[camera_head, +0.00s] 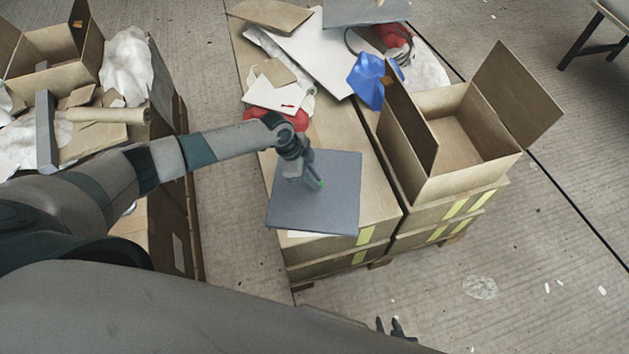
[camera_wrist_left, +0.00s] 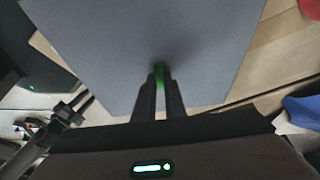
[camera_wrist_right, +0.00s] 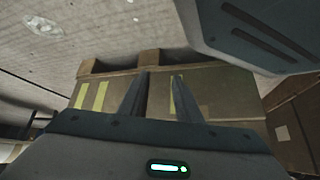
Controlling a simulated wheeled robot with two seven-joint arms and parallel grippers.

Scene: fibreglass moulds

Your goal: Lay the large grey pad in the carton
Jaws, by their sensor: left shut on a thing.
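The large grey pad (camera_head: 330,210) is a flat, square sheet at the near end of the middle stack of boxes in the head view. My left gripper (camera_head: 316,182) is over its upper left part and shut on it. In the left wrist view the pad (camera_wrist_left: 120,50) spreads out from the closed fingers (camera_wrist_left: 161,75). I cannot tell whether the pad touches the surface below. The open carton (camera_head: 470,165) stands to the right with raised flaps, its visible inside bare. My right gripper (camera_wrist_right: 157,82) is open and empty; its fingertips (camera_head: 396,328) show low in the head view.
Cardboard, white sheets, a blue piece (camera_head: 368,80) and red-and-white gloves (camera_head: 392,38) clutter the far part of the stack. Another loaded pallet with a smaller open box (camera_head: 45,70) stands at left. The raised carton flap (camera_head: 408,120) stands between pad and carton interior.

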